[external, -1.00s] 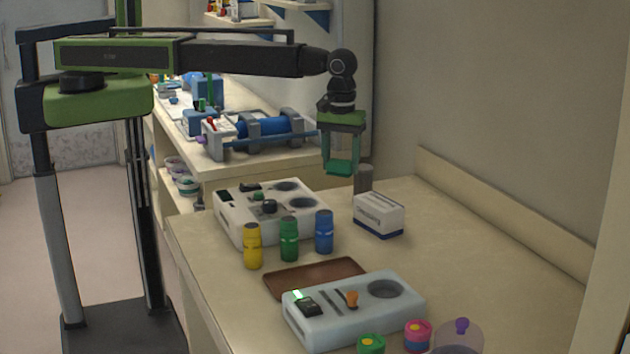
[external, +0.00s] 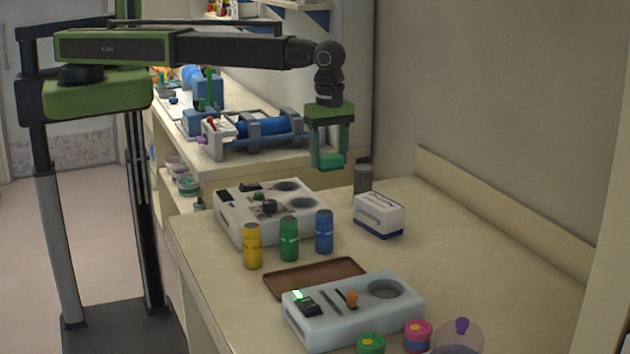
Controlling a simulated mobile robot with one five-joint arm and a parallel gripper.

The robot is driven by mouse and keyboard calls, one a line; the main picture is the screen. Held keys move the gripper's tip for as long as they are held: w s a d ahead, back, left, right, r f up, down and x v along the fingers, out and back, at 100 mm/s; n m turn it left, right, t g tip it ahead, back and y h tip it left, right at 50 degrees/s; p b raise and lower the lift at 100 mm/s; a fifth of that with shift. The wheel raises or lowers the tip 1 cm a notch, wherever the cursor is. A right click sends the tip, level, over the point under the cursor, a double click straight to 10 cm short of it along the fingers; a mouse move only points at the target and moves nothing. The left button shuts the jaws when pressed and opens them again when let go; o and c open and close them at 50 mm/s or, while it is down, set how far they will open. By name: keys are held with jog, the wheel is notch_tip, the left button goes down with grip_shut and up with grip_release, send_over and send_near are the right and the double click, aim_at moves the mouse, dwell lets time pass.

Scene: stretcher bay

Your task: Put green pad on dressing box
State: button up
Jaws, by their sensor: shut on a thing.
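The green pad (external: 330,161) is held between the fingers of my gripper (external: 329,158), which is shut on it. My gripper points down and holds the pad in the air, above the counter and to the upper left of the dressing box. The dressing box (external: 379,215) is a small white carton with a dark blue lower band and dark print. It stands on the counter near the wall, and its top is bare. The pad is apart from the box.
A dark grey cylinder (external: 363,178) stands behind the box. A white device (external: 232,217) and yellow (external: 252,246), green (external: 289,239) and blue (external: 324,232) bottles stand to its left. A brown tray (external: 281,284) and another device (external: 369,322) lie in front. The counter's right side is clear.

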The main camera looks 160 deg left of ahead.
jog(key=b, duration=0.7)
send_over(362, 198)
jog(key=f, duration=0.7)
jog(key=shift+w+d, duration=0.25)
jog(key=shift+d, duration=0.05)
jog(key=shift+s+a, duration=0.15)
jog(key=shift+a, duration=0.2)
notch_tip(362, 198, down, 4)
jog(key=b, duration=0.4)
jog(key=shift+f, duration=0.2)
jog(key=shift+r, duration=0.25)
jog(key=shift+f, duration=0.1)
jog(key=o, duration=1)
jog(key=shift+f, duration=0.1)
jog(key=o, duration=0.5)
jog(key=shift+c, duration=0.2)
